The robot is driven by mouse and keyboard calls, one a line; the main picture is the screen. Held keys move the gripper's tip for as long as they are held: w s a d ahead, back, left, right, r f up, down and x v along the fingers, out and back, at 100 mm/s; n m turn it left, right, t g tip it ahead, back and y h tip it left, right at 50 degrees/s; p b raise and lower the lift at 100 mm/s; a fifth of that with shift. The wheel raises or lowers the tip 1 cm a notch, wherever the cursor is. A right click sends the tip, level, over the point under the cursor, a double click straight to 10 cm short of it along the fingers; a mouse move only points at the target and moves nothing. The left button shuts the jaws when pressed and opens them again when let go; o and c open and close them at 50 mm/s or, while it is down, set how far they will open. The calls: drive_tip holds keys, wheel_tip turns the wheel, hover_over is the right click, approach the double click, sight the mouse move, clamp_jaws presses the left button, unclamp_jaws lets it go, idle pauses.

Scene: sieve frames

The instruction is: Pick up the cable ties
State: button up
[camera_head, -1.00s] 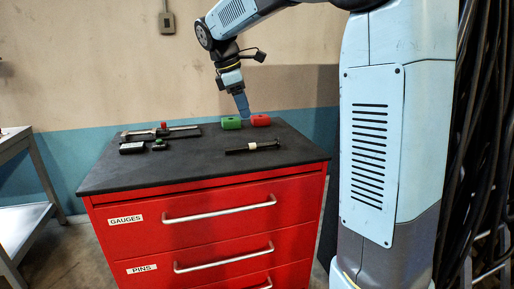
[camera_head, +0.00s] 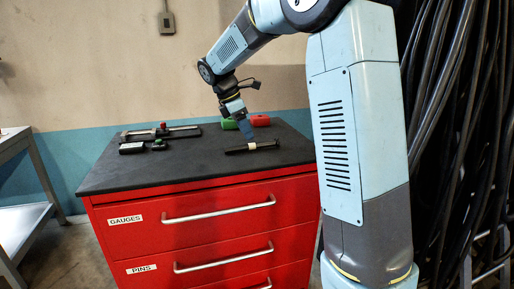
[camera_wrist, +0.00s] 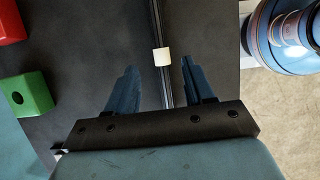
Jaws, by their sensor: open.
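The cable ties (camera_head: 267,145) are a thin black bundle with a pale band around it, lying on the dark top of the red cabinet near its right front. In the wrist view the bundle (camera_wrist: 157,30) runs from the top edge down between my fingers, with the white band just beyond the fingertips. My gripper (camera_head: 248,139) is open and points down over the bundle. In the wrist view its two blue fingers (camera_wrist: 160,70) stand on either side of the bundle, with gaps on both sides. I cannot tell the exact height above it.
A green block (camera_head: 229,124) and a red block (camera_head: 259,121) stand behind my gripper. A caliper-like tool (camera_head: 184,131) and small dark items (camera_head: 132,148) lie at the left of the cabinet top (camera_head: 190,170). The front middle of the top is clear.

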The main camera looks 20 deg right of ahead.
sight(253, 146)
drive_tip(key=shift+x, duration=2.7)
drive_tip(key=shift+s+d+r, duration=0.1)
drive_tip(key=shift+d, duration=0.1)
drive_tip(key=shift+c, duration=0.3)
clamp_jaws()
